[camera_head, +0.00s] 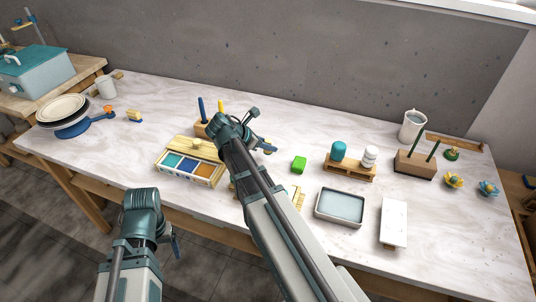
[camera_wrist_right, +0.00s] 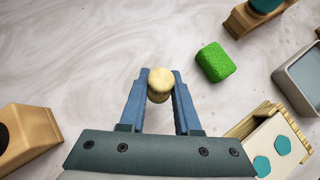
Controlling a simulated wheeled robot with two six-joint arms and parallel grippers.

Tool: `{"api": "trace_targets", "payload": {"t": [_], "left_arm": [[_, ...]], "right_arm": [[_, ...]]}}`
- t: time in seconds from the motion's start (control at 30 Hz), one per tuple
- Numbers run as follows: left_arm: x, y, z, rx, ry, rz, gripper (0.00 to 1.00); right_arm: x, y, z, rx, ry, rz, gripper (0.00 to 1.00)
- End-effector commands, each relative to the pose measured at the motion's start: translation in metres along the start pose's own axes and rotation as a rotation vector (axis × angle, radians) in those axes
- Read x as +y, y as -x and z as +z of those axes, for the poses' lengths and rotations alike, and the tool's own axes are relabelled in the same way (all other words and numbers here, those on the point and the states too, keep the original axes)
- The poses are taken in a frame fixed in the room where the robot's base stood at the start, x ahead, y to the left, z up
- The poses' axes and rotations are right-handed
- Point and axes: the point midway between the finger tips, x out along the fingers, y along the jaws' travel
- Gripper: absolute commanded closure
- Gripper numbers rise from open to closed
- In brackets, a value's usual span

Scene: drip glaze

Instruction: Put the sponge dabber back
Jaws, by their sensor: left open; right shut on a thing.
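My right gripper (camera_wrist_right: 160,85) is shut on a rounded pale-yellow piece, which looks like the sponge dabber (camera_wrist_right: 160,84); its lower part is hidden. In the head view my right gripper (camera_head: 268,147) is over the middle of the table, and the held piece is too small to make out there. A wooden stand (camera_head: 201,130) holding a blue tool and a yellow tool is just left of it, partly behind my right arm. A wooden block with a dark hole (camera_wrist_right: 30,132) shows left of the gripper in the wrist view. My left gripper (camera_head: 174,246) is open and empty, off the table's front edge.
A glaze box (camera_head: 190,178) lies left of my right arm. A green block (camera_head: 299,164), a wooden rack with jars (camera_head: 350,175) and a water tray (camera_head: 340,222) are to the right. A patterned tile (camera_wrist_right: 280,150) lies at the wrist view's lower right. Table behind the rack is clear.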

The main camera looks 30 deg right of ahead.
Motion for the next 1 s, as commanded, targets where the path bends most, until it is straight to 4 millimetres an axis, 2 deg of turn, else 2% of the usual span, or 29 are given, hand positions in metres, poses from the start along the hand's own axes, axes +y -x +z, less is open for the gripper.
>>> {"api": "trace_targets", "payload": {"t": [0.03, 0.2, 0.63, 0.67, 0.8, 0.83, 1.0], "left_arm": [[0.001, -0.011, -0.001, 0.000, 0.000, 0.000, 0.19], [0.003, -0.031, -0.002, 0.000, 0.000, 0.000, 0.19], [0.003, -0.034, -0.002, 0.000, 0.000, 0.000, 0.19], [0.003, -0.034, -0.002, 0.000, 0.000, 0.000, 0.19], [0.003, -0.033, -0.002, 0.000, 0.000, 0.000, 0.19], [0.003, -0.033, -0.002, 0.000, 0.000, 0.000, 0.19], [0.003, -0.033, -0.002, 0.000, 0.000, 0.000, 0.19]], "right_arm": [[0.000, -0.008, -0.008, 0.000, 0.000, 0.000, 1.00], [0.000, -0.021, -0.023, 0.000, 0.000, 0.000, 1.00], [0.000, -0.024, -0.025, 0.000, 0.000, 0.000, 1.00], [0.000, -0.024, -0.025, 0.000, 0.000, 0.000, 0.67], [0.000, -0.023, -0.024, 0.000, 0.000, 0.000, 0.42], [0.000, -0.023, -0.024, 0.000, 0.000, 0.000, 0.39], [0.000, -0.023, -0.024, 0.000, 0.000, 0.000, 0.39]]}}
